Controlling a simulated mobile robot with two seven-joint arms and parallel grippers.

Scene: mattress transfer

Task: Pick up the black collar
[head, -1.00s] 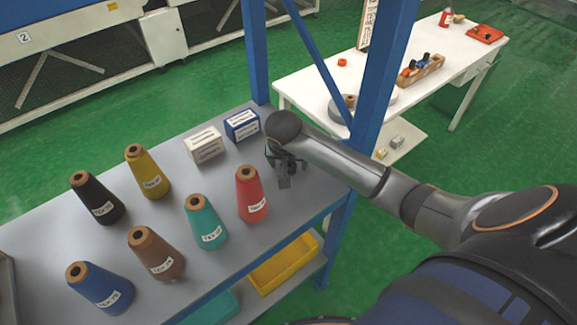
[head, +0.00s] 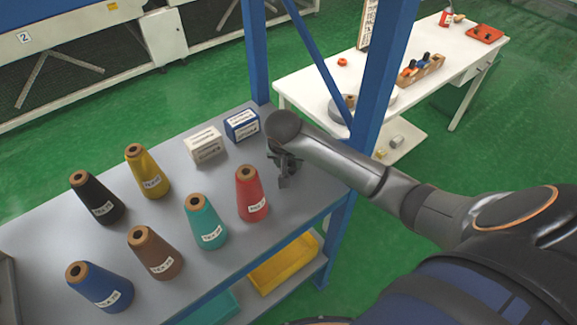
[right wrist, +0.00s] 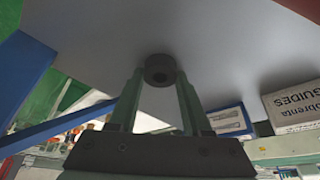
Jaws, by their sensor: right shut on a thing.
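The black collar (right wrist: 160,70) is a small dark ring with a hole in its middle, seen at the fingertips in the right wrist view. My right gripper (right wrist: 160,82) is shut on it, with one finger on each side. In the head view my right gripper (head: 284,170) is low over the right end of the grey shelf top (head: 310,188); the collar cannot be made out there. I cannot tell whether the collar still touches the shelf. My left gripper is not in view.
Several coloured yarn cones stand left of the gripper, the red one (head: 251,195) closest. A white box (head: 206,146) and a blue box (head: 242,125) lie behind it. A blue post (head: 375,85) rises just right. A white table (head: 320,90) stands beyond.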

